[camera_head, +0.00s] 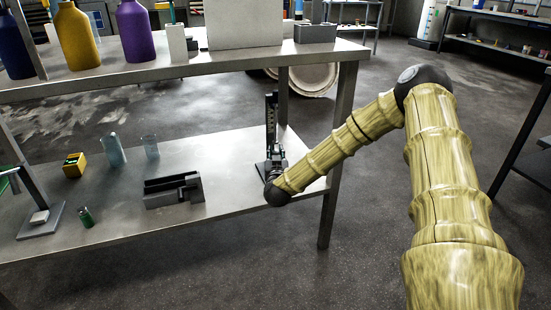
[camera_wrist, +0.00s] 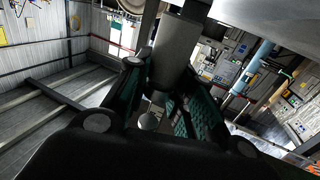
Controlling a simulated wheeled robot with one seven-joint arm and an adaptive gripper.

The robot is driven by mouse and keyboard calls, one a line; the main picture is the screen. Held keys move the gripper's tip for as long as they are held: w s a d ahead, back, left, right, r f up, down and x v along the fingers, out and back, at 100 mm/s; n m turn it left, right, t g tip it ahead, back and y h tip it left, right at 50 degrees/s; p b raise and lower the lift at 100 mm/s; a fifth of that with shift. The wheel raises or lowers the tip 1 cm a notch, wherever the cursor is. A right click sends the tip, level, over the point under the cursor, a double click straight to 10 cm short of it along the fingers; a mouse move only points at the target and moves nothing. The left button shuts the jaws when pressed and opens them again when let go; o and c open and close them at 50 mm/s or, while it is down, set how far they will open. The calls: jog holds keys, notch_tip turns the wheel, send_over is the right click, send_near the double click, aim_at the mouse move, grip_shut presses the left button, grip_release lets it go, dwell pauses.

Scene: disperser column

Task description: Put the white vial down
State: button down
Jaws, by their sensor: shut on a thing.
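My gripper (camera_head: 276,172) is at the disperser column (camera_head: 271,125) near the right end of the lower shelf, largely hidden behind my own wrist in the head view. In the wrist view, my gripper (camera_wrist: 165,82) has its teal-padded fingers closed in on either side of a pale grey cylinder (camera_wrist: 177,50). I cannot tell whether this cylinder is the white vial or part of the disperser. A small pale rounded piece (camera_wrist: 149,121) shows below it between the fingers. The white vial is not clearly visible in the head view.
The lower shelf (camera_head: 225,200) also holds a black holder (camera_head: 173,191), two clear vessels (camera_head: 115,151), a yellow box (camera_head: 74,164), a green vial (camera_head: 86,217) and a small stand (camera_head: 40,220). The upper shelf (camera_head: 210,60) overhangs. A table leg (camera_head: 329,205) stands close to my arm.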

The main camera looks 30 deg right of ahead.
jog(key=shift+r, duration=0.1)
jog(key=shift+s+f, duration=0.1)
jog(key=shift+f, duration=0.45)
jog(key=c, duration=1.2)
grip_release()
jog(key=shift+f, duration=0.15)
jog(key=shift+c, duration=0.2)
jog(key=shift+s, duration=0.1)
jog(key=shift+r, duration=0.25)
jog(key=p+v, duration=0.1)
jog(key=v, duration=0.2)
jog(key=p+v, duration=0.2)
jog(key=v, duration=0.2)
jog(key=r+p+v, duration=0.1)
jog(key=p+v, duration=0.1)
jog(key=v, duration=0.1)
jog(key=shift+s+a, duration=0.1)
jog(key=shift+a, duration=0.1)
jog(key=shift+s+a, duration=0.35)
jog(key=shift+s, duration=0.25)
